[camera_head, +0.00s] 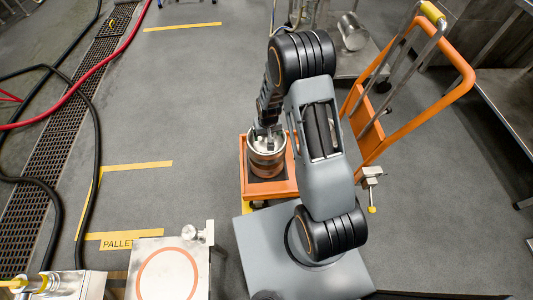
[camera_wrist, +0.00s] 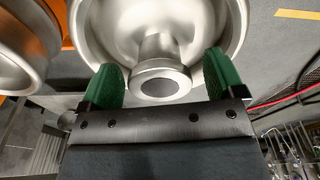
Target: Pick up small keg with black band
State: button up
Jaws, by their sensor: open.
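A small steel keg (camera_head: 266,160) stands on an orange square cart (camera_head: 272,188) in the head view. My gripper (camera_head: 264,132) is right above its top, pointing down. In the wrist view the keg's rounded top (camera_wrist: 105,30) and its round neck (camera_wrist: 160,82) fill the upper middle. The green fingertips of my gripper (camera_wrist: 162,76) are apart, one on each side of the neck, with visible gaps. I cannot make out a black band clearly in either view. My arm hides part of the cart.
Another steel vessel (camera_wrist: 22,45) is at the left of the wrist view. An orange hand truck (camera_head: 415,110) stands right of my arm. A steel table with a ring mark (camera_head: 168,270) is at the front left. Hoses (camera_head: 95,150) lie on the left; the central floor is clear.

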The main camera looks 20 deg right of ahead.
jog(key=shift+f, duration=0.15)
jog(key=shift+c, duration=0.4)
grip_shut()
dwell(0.4)
jog(key=shift+w, duration=0.1)
